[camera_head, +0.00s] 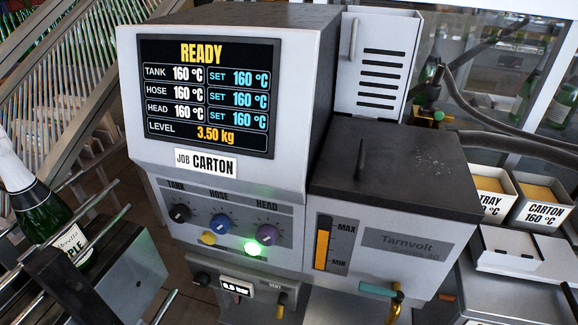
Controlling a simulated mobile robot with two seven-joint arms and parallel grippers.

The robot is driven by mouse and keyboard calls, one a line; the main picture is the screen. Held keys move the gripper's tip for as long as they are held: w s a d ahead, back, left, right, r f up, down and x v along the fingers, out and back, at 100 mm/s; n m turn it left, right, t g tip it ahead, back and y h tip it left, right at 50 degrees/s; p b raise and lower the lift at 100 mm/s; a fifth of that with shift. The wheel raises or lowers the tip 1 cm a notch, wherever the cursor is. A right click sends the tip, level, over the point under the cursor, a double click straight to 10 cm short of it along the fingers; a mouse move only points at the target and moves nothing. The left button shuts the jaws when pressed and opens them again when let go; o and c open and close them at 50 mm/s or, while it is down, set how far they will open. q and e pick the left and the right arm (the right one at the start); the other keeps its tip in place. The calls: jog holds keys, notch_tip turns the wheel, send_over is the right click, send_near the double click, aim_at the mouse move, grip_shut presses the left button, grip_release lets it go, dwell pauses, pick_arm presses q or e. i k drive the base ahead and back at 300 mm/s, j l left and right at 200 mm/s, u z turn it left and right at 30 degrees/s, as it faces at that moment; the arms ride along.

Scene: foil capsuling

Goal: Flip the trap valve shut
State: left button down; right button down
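No label reading "trap" can be made out, so I cannot tell for certain which valve is the trap valve. A valve with a teal lever (379,289) and a brass body (397,297) sits low on the front of the tank unit. Its lever lies roughly level, pointing left from the brass part. A small yellow-handled valve (281,305) stands below the control panel, beside a gauge reading about 0.0 bar (236,287). Another brass and green fitting (437,116) is behind the tank lid. Neither of my grippers is in view.
The control unit's screen (208,95) reads READY, with 160 °C throughout. A dark tank lid (395,170) has an upright handle. A green bottle (42,215) leans at left among metal rods. Bins, one labelled CARTON (543,212), stand right.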

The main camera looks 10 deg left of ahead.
aim_at(237, 300)
jog(key=k+j+u, duration=0.15)
jog(key=j, duration=0.3)
jog(key=k+j+u, duration=0.2)
jog(key=j, duration=0.2)
jog(key=k+l+u, duration=0.15)
jog(key=l, duration=0.25)
jog(key=k+l+u, duration=0.2)
jog(key=l, duration=0.2)
jog(key=k+l+u, duration=0.15)
jog(key=l, duration=0.2)
jog(key=k, duration=0.05)
